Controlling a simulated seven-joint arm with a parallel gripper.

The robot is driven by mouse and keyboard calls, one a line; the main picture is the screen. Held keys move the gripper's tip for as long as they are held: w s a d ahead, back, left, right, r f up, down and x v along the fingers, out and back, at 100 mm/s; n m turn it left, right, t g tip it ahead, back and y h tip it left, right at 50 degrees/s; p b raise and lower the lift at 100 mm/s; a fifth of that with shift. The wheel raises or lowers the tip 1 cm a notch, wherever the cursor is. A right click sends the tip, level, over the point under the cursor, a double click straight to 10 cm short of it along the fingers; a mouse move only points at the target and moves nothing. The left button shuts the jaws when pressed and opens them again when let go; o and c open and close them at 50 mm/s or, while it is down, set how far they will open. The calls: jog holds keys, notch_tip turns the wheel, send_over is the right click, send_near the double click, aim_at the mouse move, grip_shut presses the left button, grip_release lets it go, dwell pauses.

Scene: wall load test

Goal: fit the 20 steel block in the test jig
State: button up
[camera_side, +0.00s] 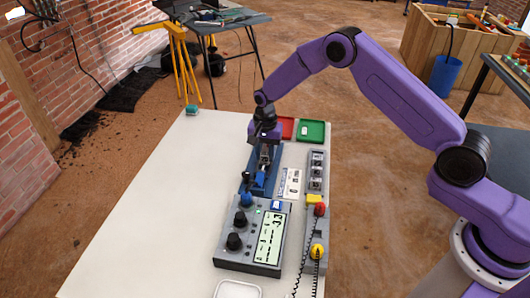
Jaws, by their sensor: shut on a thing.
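My gripper (265,145) points down over the blue test jig (253,183) on the white table. It is shut on a small block (265,155) at the upper part of the jig. The block is mostly hidden by the fingers, and I cannot tell whether it touches the jig. A grey holder (316,170) right of the jig carries several small metal blocks.
A grey meter (236,236) with a display and black knobs stands in front of the jig. Red (287,127) and green (311,131) trays lie behind. Red and yellow plugs (317,250) with dark coiled leads sit at the right.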

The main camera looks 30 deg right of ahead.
jog(key=o, duration=1)
jog(key=shift+c, duration=1.4)
jog(key=shift+r, duration=3.45)
